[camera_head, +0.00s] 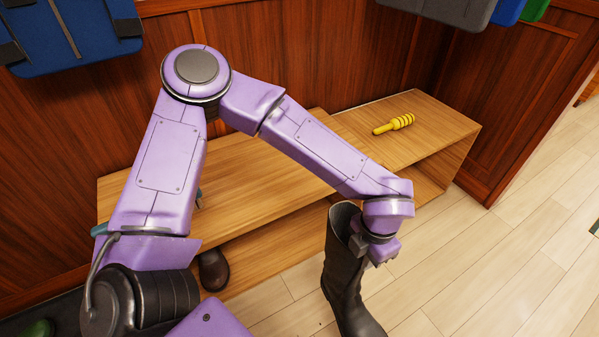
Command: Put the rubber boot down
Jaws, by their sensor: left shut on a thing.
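A tall dark rubber boot (341,272) is upright with a slight tilt at the lower middle of the head view, in front of the wooden bench. My left gripper (362,250) is shut on the upper part of the boot's shaft, at its right side. The boot's foot points to the lower right, and its sole is cut off by the picture's lower edge. I cannot tell whether it touches the floor. My right gripper is not in view.
A wooden bench (255,190) with an open lower shelf runs along the panelled wall. A yellow ridged-handled object (394,125) lies on its right part. A brown shoe or boot (213,270) is below the bench. Pale plank floor (480,270) is clear at right.

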